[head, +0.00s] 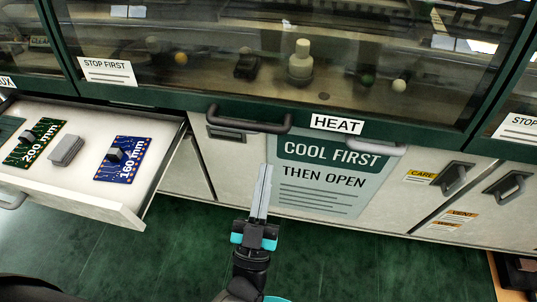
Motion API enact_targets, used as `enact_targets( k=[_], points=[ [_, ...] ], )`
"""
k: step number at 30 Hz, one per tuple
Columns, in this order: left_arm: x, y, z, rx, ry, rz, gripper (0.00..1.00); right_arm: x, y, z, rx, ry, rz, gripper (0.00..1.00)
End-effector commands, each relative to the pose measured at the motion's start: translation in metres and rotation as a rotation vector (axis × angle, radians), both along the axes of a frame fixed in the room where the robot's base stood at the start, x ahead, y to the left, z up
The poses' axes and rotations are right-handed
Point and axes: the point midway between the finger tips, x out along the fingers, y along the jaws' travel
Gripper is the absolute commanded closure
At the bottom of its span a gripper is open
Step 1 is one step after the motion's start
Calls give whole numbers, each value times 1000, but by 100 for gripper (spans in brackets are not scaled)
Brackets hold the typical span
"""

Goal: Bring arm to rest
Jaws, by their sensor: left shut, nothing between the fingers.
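My left gripper (260,193) is in the lower middle of the head view, its long grey fingers together and pointing up toward the cabinet front. It holds nothing. It is in front of the white cabinet panels, just left of the "COOL FIRST THEN OPEN" sign (325,190) and below a dark bar handle (249,119). I cannot tell whether the fingertips touch the panel. My right gripper is not in view.
An open drawer (65,196) juts out at left, holding a green "200 mm" board (35,142), a grey block (66,150) and a blue "160 mm" board (120,158). A glass-fronted machine with a "HEAT" label (336,124) stands above. Green floor (190,245) is clear below.

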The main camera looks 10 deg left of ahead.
Motion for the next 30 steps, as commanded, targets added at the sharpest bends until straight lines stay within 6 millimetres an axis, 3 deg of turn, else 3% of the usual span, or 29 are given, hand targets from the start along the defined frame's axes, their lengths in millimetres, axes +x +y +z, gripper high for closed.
enact_targets(
  k=[11,14,17,22,26,30],
  points=[
    [-6,0,-5,4,6,-3,100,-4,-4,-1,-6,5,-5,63],
    [-2,-4,-25,32,69,-32,100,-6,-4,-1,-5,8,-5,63],
    [4,-8,-73,89,221,-92,100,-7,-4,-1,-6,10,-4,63],
    [-10,-2,-199,196,630,-196,100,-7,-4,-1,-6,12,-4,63],
    [-47,20,-289,244,959,-229,100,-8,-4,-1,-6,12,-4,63],
    [-111,55,-369,269,1315,-224,100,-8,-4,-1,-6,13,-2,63]
  ],
)
